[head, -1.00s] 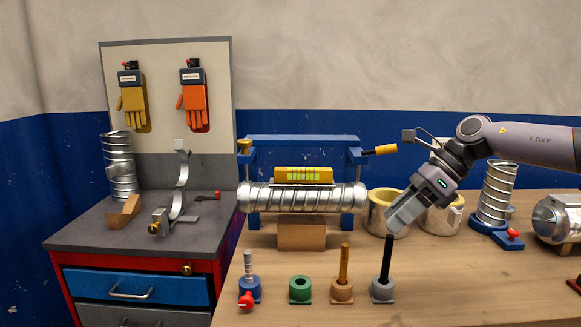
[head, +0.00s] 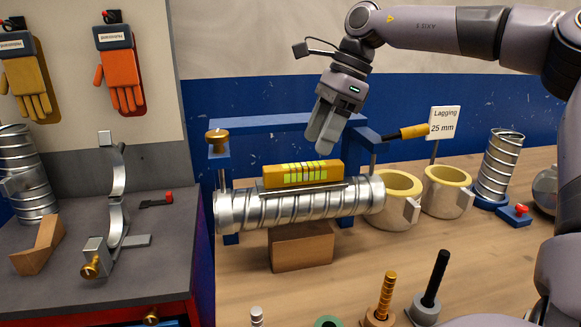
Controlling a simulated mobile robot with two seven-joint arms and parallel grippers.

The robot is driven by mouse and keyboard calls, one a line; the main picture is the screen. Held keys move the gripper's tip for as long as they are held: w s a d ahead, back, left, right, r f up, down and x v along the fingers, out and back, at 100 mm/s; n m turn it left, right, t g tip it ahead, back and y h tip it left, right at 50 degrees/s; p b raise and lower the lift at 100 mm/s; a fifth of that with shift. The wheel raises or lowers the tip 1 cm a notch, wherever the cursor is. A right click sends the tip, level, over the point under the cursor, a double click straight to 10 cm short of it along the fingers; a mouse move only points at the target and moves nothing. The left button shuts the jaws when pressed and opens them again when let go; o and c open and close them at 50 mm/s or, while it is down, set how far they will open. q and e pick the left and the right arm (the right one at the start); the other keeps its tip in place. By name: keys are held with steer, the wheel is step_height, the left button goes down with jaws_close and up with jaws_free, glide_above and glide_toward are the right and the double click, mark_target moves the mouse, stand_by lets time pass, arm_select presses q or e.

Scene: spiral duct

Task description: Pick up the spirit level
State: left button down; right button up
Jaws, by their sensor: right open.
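The spirit level is a yellow bar with bright green vial windows (head: 303,174). In the head view it lies along the top of a silver spiral duct (head: 300,206), on a thin grey plate or saddle. The duct rests on a brown block (head: 301,248) on the wooden table. My right gripper (head: 322,143) is open and empty, pointing down just above and behind the level's right half, apart from it as far as I can tell. My left gripper is not in view.
A blue frame (head: 280,124) with a brass knob stands behind the duct, and a yellow-handled tool (head: 405,132) sticks out at its right. Two lagging-lined cups (head: 445,192) stand right. Posts (head: 432,283) stand in front.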

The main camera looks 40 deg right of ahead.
mark_target(306, 164)
steer(key=p+x, duration=0.1)
steer(key=x, duration=0.5)
steer(key=shift+a+f, duration=0.15)
steer(key=shift+f, duration=0.1)
jaws_close()
steer(key=shift+r, duration=0.1)
